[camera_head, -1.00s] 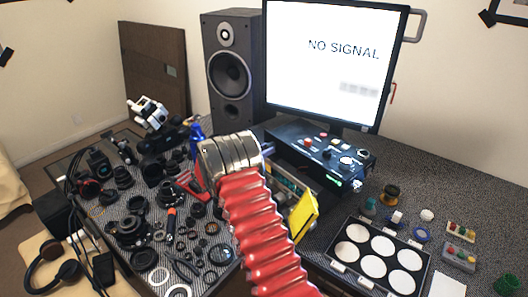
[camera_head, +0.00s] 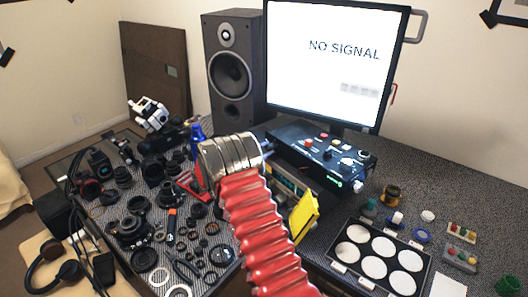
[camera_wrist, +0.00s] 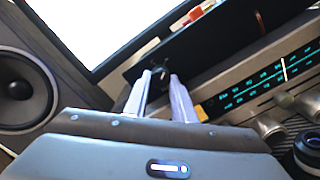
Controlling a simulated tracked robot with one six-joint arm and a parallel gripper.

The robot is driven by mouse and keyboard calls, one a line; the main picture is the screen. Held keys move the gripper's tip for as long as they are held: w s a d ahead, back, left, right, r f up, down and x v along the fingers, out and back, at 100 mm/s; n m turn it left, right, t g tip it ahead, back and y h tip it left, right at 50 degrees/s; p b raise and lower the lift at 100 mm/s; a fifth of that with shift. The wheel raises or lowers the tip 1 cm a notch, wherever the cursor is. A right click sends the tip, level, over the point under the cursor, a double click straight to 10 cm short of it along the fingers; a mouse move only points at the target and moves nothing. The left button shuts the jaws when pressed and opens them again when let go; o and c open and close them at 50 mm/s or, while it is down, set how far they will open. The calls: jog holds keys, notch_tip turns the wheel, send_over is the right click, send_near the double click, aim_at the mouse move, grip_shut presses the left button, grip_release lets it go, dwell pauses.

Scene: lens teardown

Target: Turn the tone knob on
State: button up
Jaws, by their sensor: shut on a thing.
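In the wrist view, my gripper (camera_wrist: 160,82) has its two pale fingers on either side of a small dark round knob (camera_wrist: 160,73) with a light mark. The fingers are shut on this knob, at the left end of a black panel. No label on it can be read, so I cannot tell from print that it is the tone knob. A silver radio (camera_wrist: 262,92) with a lit teal dial and metal knobs is to the right. In the head view, my silver wrist and red sleeve hide the knob; only a bit of my gripper (camera_head: 268,148) shows.
A black control box (camera_head: 335,165) with coloured knobs stands below the monitor (camera_head: 330,75). A speaker (camera_head: 230,70) is behind. A yellow piece (camera_head: 304,214) stands close to my arm's right. Lens parts crowd the left; a tray of white discs (camera_head: 335,259) is right.

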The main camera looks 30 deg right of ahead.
jog(key=shift+f+m, duration=0.1)
jog(key=shift+m, duration=0.2)
jog(key=o, duration=1.1)
jog(key=shift+c, duration=0.2)
jog(key=shift+a, duration=0.1)
jog(key=s+a, duration=0.1)
jog(key=a, duration=1.2)
jog(key=shift+s+a, duration=0.3)
jog(key=shift+s, duration=0.05)
